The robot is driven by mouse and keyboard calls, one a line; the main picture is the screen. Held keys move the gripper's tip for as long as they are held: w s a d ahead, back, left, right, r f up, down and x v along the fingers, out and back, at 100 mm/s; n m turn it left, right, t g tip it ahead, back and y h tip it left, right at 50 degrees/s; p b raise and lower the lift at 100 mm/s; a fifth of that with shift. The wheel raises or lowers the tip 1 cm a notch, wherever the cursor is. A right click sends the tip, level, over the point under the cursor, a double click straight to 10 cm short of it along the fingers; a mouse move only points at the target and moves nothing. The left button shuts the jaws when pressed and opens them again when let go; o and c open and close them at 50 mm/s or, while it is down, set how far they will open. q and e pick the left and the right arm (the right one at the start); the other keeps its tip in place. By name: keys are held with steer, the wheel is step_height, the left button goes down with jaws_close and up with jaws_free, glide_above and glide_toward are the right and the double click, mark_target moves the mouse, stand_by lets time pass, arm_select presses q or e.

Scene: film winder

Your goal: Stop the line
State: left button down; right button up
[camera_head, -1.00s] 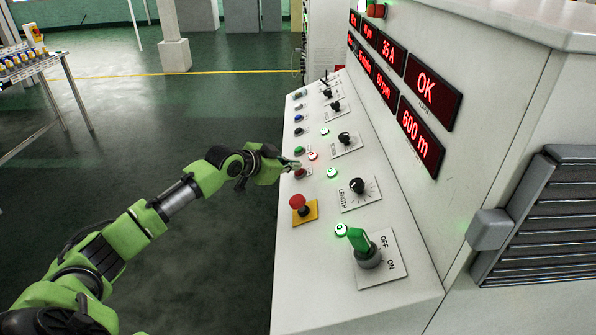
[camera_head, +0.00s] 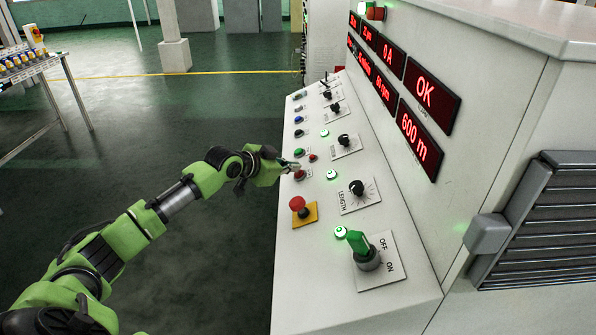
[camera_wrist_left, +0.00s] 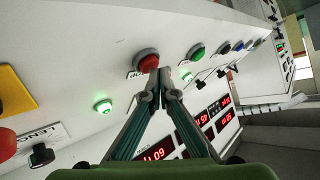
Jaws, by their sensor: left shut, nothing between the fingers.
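The red stop button (camera_head: 299,175) sits on the sloping white console, with a label ending in "OP" beside it in the left wrist view, where the button (camera_wrist_left: 148,60) is near the centre. My left gripper (camera_head: 291,166) is shut and empty. Its fingertips are at the red button; in the left wrist view the fingertips (camera_wrist_left: 156,92) point at its face. I cannot tell whether they touch it. A small red lamp (camera_head: 312,157) beside the button looks dark. A display (camera_head: 388,54) reads 0 A. My right gripper does not show.
A red mushroom button (camera_head: 297,202) on a yellow plate, a black LENGTH knob (camera_head: 357,186) and a green ON/OFF switch (camera_head: 358,242) are nearer on the console. A green button (camera_head: 299,152) lies just beyond.

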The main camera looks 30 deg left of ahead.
arm_select(q)
steer(key=shift+s+a+r, duration=0.1)
steer(key=shift+a+r, duration=0.1)
steer(key=shift+r, duration=0.25)
steer(key=r+p, duration=0.1)
steer(key=a+r+p, duration=0.1)
steer(key=r, duration=0.1)
steer(key=s+a+r+p, duration=0.1)
steer(key=shift+s+r+p, duration=0.1)
steer(key=shift+r+p, duration=0.15)
steer(key=shift+p, duration=0.1)
stand_by(0.6)
